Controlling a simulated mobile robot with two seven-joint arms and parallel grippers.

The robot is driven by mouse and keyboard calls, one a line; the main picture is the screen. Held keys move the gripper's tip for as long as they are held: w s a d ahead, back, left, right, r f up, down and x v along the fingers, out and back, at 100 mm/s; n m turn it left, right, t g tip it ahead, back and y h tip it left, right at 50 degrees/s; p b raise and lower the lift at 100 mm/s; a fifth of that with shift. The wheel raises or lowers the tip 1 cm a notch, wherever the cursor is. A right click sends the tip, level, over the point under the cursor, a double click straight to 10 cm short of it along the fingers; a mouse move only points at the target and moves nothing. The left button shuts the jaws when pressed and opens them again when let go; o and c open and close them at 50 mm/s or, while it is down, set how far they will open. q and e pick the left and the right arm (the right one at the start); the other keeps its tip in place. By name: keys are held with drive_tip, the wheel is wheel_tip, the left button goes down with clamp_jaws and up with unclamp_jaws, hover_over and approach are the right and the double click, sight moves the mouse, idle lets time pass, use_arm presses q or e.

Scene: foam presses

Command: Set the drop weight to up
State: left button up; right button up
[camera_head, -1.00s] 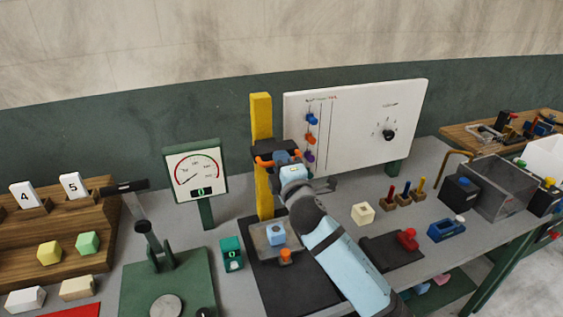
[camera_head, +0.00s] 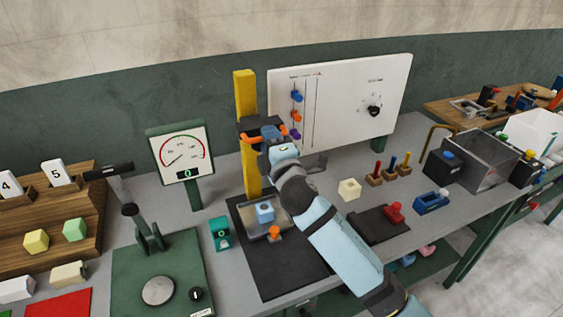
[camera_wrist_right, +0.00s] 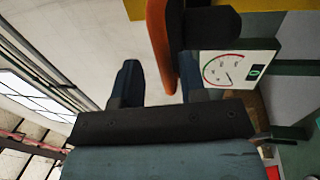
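The drop weight (camera_head: 248,125) is a dark block with orange handles on the yellow upright post (camera_head: 250,175), in the upper half of the post above the foam press base. My right gripper (camera_head: 273,136) is at the weight's right side in the head view and hides part of it. In the right wrist view, the fingers of my right gripper (camera_wrist_right: 163,82) stand apart, with an orange handle (camera_wrist_right: 160,42) between them. The handle lies nearer the right-hand finger, and a gap shows to the other finger. My left gripper is not in view.
A blue block (camera_head: 265,212) sits on the tray below the post. A gauge (camera_head: 181,154) stands left, a white panel (camera_head: 340,95) with coloured sliders behind right. A cream cube (camera_head: 349,189) and a red-handled device (camera_head: 394,212) lie right of my arm. A green lever press (camera_head: 150,270) stands front left.

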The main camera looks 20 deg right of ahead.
drive_tip(key=s+f+b, duration=0.2)
drive_tip(key=s, duration=0.9)
drive_tip(key=shift+s+d, duration=0.2)
drive_tip(key=shift+s, duration=0.15)
drive_tip(key=s+f+m+g+y+p, duration=0.1)
drive_tip(key=s+f+m+g, duration=0.15)
drive_tip(key=f, duration=0.55)
drive_tip(key=s+f+m+g, duration=0.2)
drive_tip(key=s+f+m, duration=0.1)
drive_tip(key=f, duration=0.5)
drive_tip(key=s+f+m+g+y+p, duration=0.1)
drive_tip(key=s+f+m+g, duration=0.3)
drive_tip(key=s+f+m, duration=0.6)
drive_tip(key=s+f+p, duration=0.1)
drive_tip(key=s+f, duration=0.4)
drive_tip(key=f, duration=0.2)
drive_tip(key=shift+s+g, duration=0.35)
drive_tip(key=shift+s, duration=0.05)
drive_tip(key=shift+r, duration=0.1)
